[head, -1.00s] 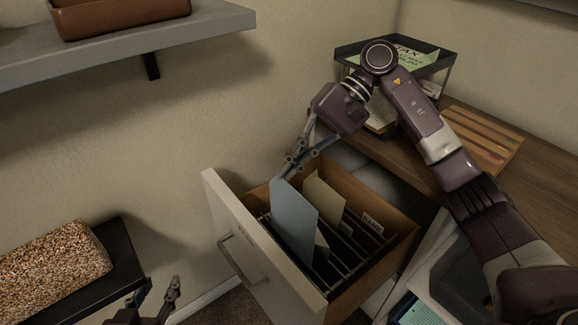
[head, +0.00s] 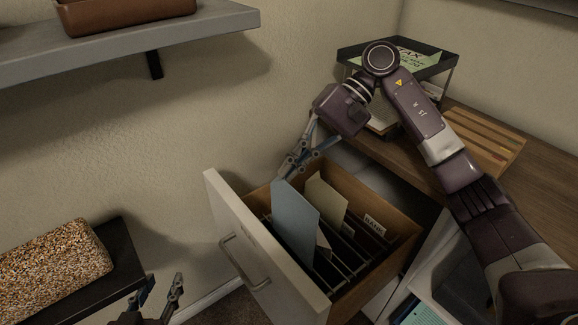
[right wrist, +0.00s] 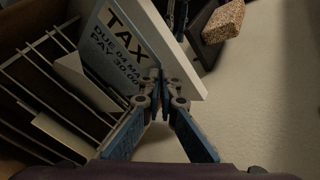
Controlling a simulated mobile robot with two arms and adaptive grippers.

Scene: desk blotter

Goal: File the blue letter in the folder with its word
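The blue letter (head: 294,225) stands upright, slightly tilted, inside the open drawer (head: 229,240), its lower part hidden among the dividers. In the right wrist view the letter (right wrist: 112,50) reads TAX, with a due date and a pay line below. My right gripper (head: 286,174) is at its top corner, the fingertips (right wrist: 158,82) closed together on its edge. A folder tab (head: 374,225) reading BANK shows at the drawer's right side; other folder words are not readable. My left gripper (head: 160,296) is open and empty at the bottom left, away from the drawer.
A cream paper (head: 326,198) stands in the drawer behind the blue letter. A black wire tray (head: 452,68) holding a green TAX paper (head: 415,60) and a slatted wooden rack (head: 485,140) stand on the desk. A grey shelf (head: 120,45) juts out at upper left.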

